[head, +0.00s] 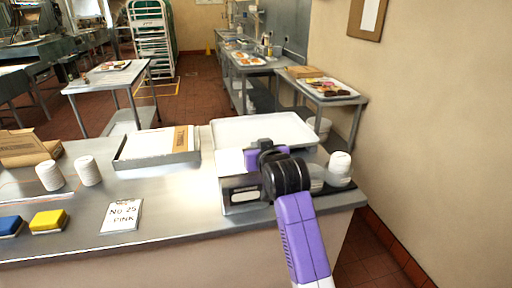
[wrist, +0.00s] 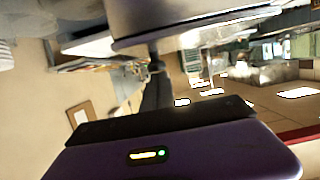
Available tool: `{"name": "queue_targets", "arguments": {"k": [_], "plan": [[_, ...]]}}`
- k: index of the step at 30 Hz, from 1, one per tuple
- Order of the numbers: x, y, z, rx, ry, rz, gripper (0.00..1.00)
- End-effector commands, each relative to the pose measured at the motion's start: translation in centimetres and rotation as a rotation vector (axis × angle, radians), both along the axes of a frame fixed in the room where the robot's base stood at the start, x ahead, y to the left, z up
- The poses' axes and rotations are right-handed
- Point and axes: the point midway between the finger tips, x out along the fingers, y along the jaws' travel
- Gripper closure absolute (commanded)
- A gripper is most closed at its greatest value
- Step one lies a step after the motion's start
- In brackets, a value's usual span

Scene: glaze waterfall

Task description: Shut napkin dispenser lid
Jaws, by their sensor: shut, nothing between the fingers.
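The napkin dispenser (head: 240,196) appears to be the grey metal box with a pale label on its front, near the right end of the counter in the head view. A white surface (head: 229,162) shows at its top left. The lid cannot be clearly told apart, as my gripper and arm cover the box's top right. My gripper (head: 262,156), purple and black, is over the top of the box, shut and empty. Whether it touches is unclear. In the wrist view a large grey metal shape (wrist: 190,22) is close at the top; I cannot tell which part it is.
A white tray (head: 285,131) lies behind the box, and a grey tray with papers (head: 158,147) is to its left. White stacked cups (head: 340,166) stand to the right. A sign card (head: 121,215) and yellow (head: 48,220) and blue blocks lie left. The wall is right.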

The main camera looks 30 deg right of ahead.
Motion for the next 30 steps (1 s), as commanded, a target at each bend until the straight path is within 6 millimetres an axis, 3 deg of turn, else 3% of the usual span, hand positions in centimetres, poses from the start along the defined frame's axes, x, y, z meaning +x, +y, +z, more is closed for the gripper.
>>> {"name": "queue_targets", "arguments": {"k": [13, 23, 24, 30], "plan": [[0.0, -0.1, 0.1, 0.001, 0.007, -0.002, 1.0], [1.1, -0.3, 5.0, 0.0, 0.0, 0.0, 1.0], [0.0, 0.1, 4.2, -0.001, -0.001, 0.001, 1.0], [-3.7, 1.3, 5.3, 0.0, -0.002, 0.001, 1.0]]}}
